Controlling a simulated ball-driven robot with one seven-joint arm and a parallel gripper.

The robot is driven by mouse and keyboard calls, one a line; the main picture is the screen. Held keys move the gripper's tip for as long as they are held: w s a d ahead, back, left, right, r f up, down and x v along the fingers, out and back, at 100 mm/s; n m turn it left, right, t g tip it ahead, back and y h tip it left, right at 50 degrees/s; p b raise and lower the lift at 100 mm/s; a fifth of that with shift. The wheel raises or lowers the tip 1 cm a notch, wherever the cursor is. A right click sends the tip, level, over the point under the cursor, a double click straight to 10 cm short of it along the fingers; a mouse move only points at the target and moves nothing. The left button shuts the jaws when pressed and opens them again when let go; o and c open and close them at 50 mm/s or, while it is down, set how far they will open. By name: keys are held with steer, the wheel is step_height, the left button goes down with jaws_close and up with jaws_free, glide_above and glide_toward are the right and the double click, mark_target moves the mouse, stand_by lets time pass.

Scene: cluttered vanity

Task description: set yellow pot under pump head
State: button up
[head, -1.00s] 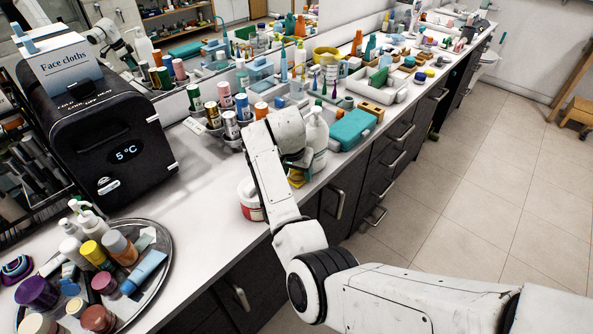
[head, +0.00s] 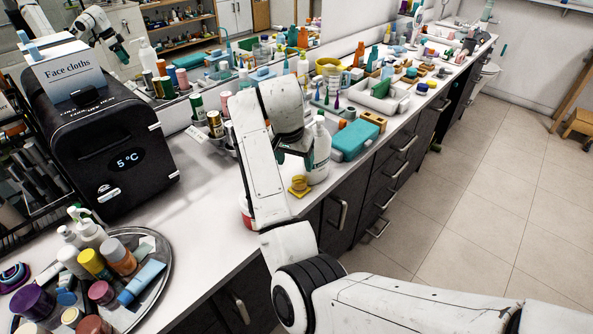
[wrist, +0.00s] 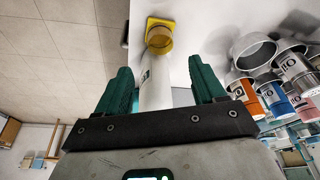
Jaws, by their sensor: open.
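The yellow pot (head: 299,187) stands on the white counter near its front edge, just left of the foot of the white pump bottle (head: 320,158). In the wrist view, the pot (wrist: 160,34) shows beyond the gap between my fingers, with the bottle (wrist: 156,86) running up to it. My gripper (head: 295,158) is above the pot and beside the bottle's upper part. Its teal fingers (wrist: 161,68) are spread, and nothing is gripped between them. The pump head's nozzle is not clear in either view, so I cannot tell whether the pot is directly below it.
A teal case (head: 352,140) lies right of the bottle. A red and white jar (head: 244,212) is partly hidden behind my arm. Cups and tins (wrist: 293,68) crowd one side in the wrist view. A round tray (head: 160,283) holds bottles at the front left. Bare counter lies between.

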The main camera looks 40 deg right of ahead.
steer(key=s+a+f+n, duration=0.2)
steer(key=s+f+n, duration=0.1)
steer(key=s+f, duration=0.35)
steer(key=s+a+f+n, duration=0.2)
steer(key=s+f+n, duration=0.1)
steer(key=s+f, duration=0.4)
steer(key=s+a+f+n+y, duration=0.1)
steer(key=s+a+n, duration=0.1)
steer(key=s, duration=0.4)
steer(key=s+a+f+n+y, duration=0.1)
steer(key=s+a+f+n, duration=0.1)
steer(key=s+a, duration=0.3)
steer(key=s+a+f+n+y, duration=0.1)
steer(key=s+a+n, duration=0.1)
steer(key=s, duration=0.7)
steer(key=shift+a+f+n, duration=0.4)
steer(key=shift+a, duration=0.4)
